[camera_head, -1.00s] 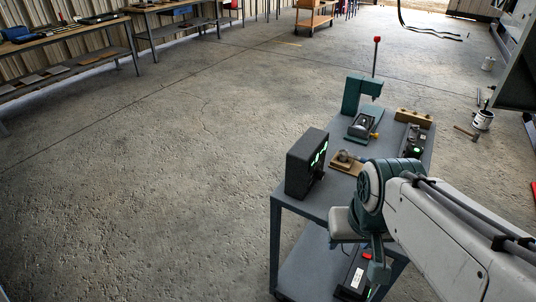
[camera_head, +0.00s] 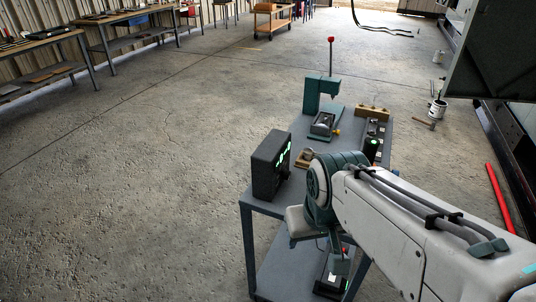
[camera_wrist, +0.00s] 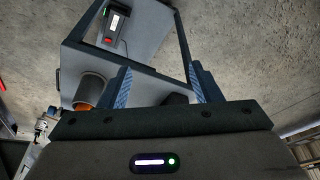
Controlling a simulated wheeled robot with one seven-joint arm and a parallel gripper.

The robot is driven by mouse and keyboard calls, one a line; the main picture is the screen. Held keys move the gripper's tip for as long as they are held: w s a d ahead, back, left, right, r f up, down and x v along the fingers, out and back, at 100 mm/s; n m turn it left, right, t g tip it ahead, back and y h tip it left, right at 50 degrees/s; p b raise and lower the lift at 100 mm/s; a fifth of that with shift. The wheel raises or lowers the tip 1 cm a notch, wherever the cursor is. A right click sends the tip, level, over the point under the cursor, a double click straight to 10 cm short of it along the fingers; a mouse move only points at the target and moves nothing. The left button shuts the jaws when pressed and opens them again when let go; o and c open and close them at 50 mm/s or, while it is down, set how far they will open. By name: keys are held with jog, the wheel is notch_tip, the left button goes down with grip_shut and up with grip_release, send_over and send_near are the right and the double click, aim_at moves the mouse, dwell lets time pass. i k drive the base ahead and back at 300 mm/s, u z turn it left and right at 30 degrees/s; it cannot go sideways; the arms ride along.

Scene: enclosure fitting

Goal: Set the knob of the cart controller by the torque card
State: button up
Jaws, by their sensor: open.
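The cart controller appears to be the dark box (camera_head: 264,166) with green lit marks on its right-hand face, standing upright at the near left of the grey cart's top (camera_head: 262,205). Its knob is not clear in the head view. I cannot make out a torque card. My gripper (camera_wrist: 160,88) is open and empty in the wrist view, its two blue fingers apart. Between and beyond them are the cart's frame and lower shelf (camera_wrist: 150,35).
A teal press (camera_head: 313,97) with a red-knobbed lever, a brass-coloured block (camera_head: 372,112) and a small wooden fixture (camera_head: 306,158) stand on the cart. A black device (camera_wrist: 114,24) with a red button lies on the lower shelf. Floor left of the cart is clear.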

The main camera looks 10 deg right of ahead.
aim_at(286, 174)
jog(key=u, duration=1.85)
jog(key=i, duration=0.45)
jog(key=z, duration=1.85)
